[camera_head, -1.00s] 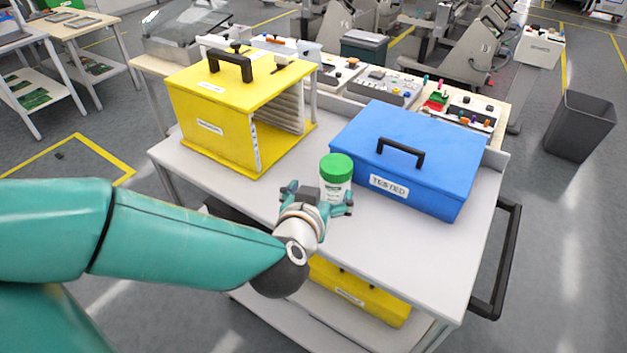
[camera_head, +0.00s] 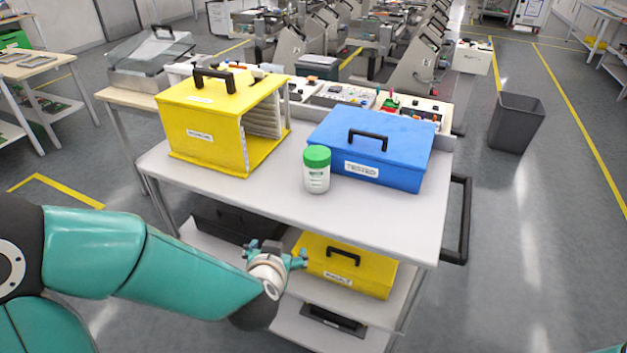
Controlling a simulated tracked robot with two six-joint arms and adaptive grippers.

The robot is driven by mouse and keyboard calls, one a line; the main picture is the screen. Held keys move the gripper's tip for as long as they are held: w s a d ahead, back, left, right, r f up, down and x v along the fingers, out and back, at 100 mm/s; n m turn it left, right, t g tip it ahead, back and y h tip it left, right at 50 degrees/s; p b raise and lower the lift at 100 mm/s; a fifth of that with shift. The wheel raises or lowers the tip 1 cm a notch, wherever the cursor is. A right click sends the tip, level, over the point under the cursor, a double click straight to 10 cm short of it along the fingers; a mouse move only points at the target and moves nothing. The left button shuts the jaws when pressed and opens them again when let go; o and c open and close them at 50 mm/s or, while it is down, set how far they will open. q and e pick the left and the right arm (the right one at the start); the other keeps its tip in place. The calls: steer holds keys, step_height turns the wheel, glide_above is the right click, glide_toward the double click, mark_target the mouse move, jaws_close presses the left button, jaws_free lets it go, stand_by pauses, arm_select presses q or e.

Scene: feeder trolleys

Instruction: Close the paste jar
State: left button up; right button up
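The paste jar (camera_head: 316,178) is white with a label and stands upright on the trolley's top shelf. Its green lid (camera_head: 317,156) sits on top of it, level as far as I can see; how tightly it is fitted I cannot tell. My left gripper (camera_head: 275,250) is in front of the trolley's front edge, below and left of the jar in the picture and apart from it. Its fingers are spread and nothing shows between them. My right gripper is not in view.
A blue box (camera_head: 405,168) labelled TESTED stands right behind the jar. A yellow open-sided box (camera_head: 205,145) is on the left of the trolley top (camera_head: 250,195). Another yellow box (camera_head: 345,265) is on the shelf below, near my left gripper. The front of the top is clear.

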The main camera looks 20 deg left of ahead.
arm_select(q)
steer(key=s+d+f+m+g+h, duration=0.1)
steer(key=s+d+f+g+h, duration=0.15)
steer(key=f, duration=0.75)
steer(key=s+d+f+g+h, duration=0.1)
steer(key=s+f+g, duration=0.15)
steer(key=f, duration=0.85)
steer(key=s+d+f+g+h, duration=0.2)
steer(key=s+d+f, duration=0.2)
steer(key=s, duration=0.2)
steer(key=s+d+f+n+g+h, duration=0.1)
steer(key=s+d+f+g+h, duration=0.1)
steer(key=s, duration=0.4)
step_height(320, 180, down, 2)
steer(key=shift+d+f+g, duration=0.1)
steer(key=shift+d+g, duration=0.4)
steer(key=shift+d, duration=0.45)
